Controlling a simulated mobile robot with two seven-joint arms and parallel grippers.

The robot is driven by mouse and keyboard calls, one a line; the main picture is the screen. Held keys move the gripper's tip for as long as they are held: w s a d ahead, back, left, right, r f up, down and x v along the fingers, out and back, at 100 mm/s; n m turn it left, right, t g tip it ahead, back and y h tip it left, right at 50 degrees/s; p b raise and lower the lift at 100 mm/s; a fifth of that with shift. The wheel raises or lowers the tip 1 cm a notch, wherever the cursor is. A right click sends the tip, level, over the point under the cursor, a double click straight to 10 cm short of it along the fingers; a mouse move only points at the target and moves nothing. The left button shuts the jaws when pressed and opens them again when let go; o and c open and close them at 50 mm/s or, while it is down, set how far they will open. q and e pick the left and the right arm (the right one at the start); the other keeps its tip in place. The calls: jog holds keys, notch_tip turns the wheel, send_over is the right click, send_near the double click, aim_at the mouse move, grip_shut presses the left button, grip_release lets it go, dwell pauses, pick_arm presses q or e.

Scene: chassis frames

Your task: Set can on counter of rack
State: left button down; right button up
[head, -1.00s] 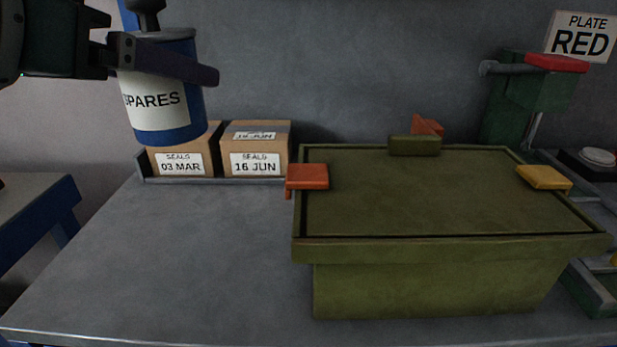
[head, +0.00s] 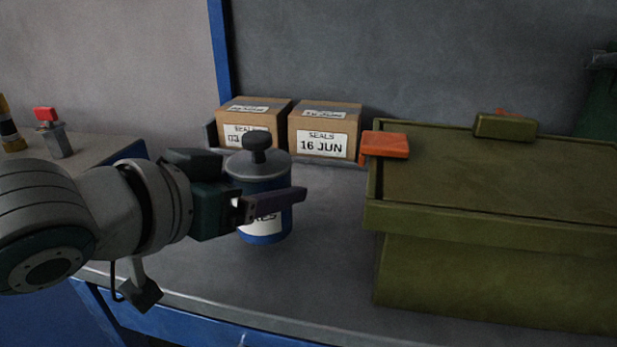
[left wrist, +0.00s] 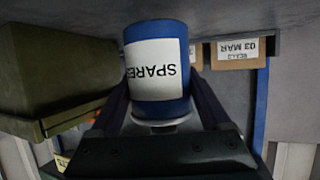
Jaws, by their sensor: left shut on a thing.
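The can (head: 262,238) is blue with a white SPARES label, a grey lid and a dark knob; it stands upright left of centre in the head view. My left gripper (head: 272,197) is shut on its sides, with one dark finger crossing the label. The can is over the grey counter (head: 325,245), close to its surface; I cannot tell whether its base touches. The can also shows upside down between the fingers in the left wrist view (left wrist: 157,72). My right gripper is not in view.
Two cardboard SEALS boxes, the left one (head: 243,135) and the right one (head: 322,147), stand behind the can. A large olive chest (head: 490,270) with an orange latch (head: 385,145) takes up the right. Bare counter lies between can and chest.

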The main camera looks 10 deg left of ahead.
pick_arm(q)
jog(key=shift+f, duration=1)
jog(key=shift+f, duration=0.1)
grip_release()
jog(key=shift+f, duration=0.15)
